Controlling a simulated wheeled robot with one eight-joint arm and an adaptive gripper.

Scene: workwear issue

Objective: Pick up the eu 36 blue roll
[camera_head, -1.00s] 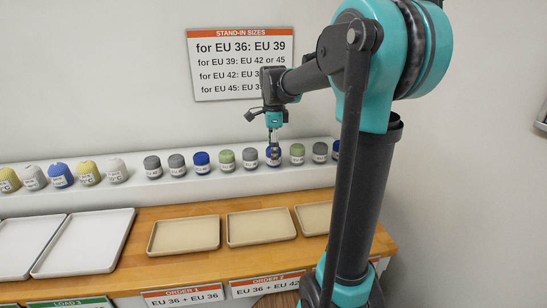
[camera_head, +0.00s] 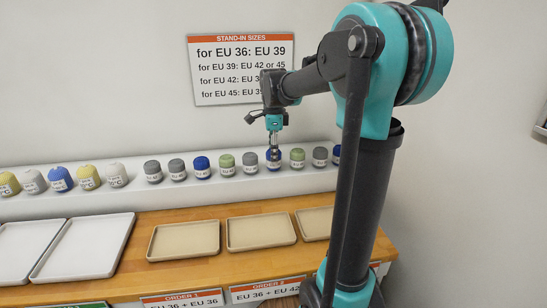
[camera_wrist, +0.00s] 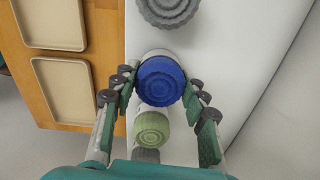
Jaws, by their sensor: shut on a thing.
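A blue roll (camera_head: 273,161) with a white label stands in the row on the white shelf, under my gripper (camera_head: 273,151). In the wrist view my gripper (camera_wrist: 161,84) has its fingers on both sides of the blue roll (camera_wrist: 161,80) and is shut on it. The roll is upright, and I cannot tell that it is clear of the shelf. Its label is too small to read in the head view. Another blue roll (camera_head: 202,167) stands further left, and part of a third (camera_head: 336,154) shows beside my arm.
Close to the held roll are a grey roll (camera_head: 249,164) and a green roll (camera_head: 297,159). Yellow, grey, blue and white rolls stand at the left of the shelf (camera_head: 130,203). Beige trays (camera_head: 185,256) and white trays lie on the wooden counter. A stand-in sizes sign (camera_head: 240,70) hangs behind.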

